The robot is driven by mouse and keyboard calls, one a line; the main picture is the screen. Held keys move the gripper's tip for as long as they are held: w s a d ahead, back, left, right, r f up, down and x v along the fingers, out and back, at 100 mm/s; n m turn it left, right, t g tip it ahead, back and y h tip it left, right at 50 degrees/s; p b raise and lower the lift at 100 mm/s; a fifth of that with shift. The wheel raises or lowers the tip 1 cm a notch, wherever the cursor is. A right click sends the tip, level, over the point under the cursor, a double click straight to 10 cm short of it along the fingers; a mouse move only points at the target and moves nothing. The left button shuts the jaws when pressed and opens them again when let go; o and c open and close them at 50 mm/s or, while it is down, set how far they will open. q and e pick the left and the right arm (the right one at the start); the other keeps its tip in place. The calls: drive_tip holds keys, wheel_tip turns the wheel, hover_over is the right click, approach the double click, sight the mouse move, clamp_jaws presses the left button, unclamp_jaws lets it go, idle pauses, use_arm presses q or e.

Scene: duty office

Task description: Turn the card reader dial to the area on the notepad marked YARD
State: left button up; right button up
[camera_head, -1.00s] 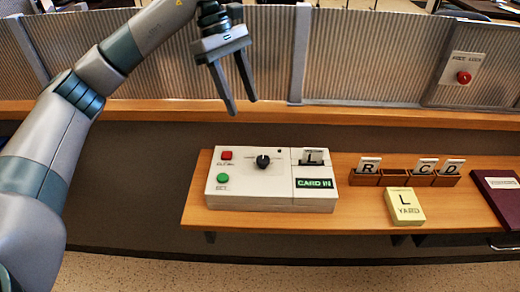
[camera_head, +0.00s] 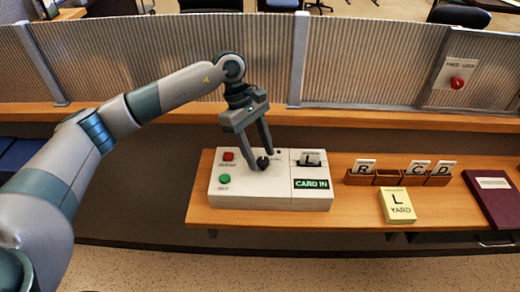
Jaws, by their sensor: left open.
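The white card reader (camera_head: 238,194) sits on the wooden shelf. It has a black dial (camera_head: 263,163), a red button (camera_head: 228,156), a green button (camera_head: 224,178) and a green CARD IN display (camera_head: 312,184). A card (camera_head: 311,157) stands in its slot. My left gripper (camera_head: 261,157) is open above the reader, its fingertips close around or beside the dial; I cannot tell whether they touch it. The dial's pointer direction is hard to make out. The yellow notepad (camera_head: 398,207) reads L YARD. My right gripper is not in view.
A wooden card rack (camera_head: 388,179) holds cards R, C and D, with one empty compartment. A dark red folder (camera_head: 495,200) lies at the right. A ribbed partition (camera_head: 370,60) with a red button (camera_head: 457,82) stands behind the shelf (camera_head: 350,217).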

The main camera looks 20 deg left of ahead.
use_arm(q)
drive_tip(key=shift+d+f, duration=0.1)
drive_tip(key=shift+f, duration=0.1)
drive_tip(key=c, duration=1.1)
drive_tip(key=shift+o, duration=0.2)
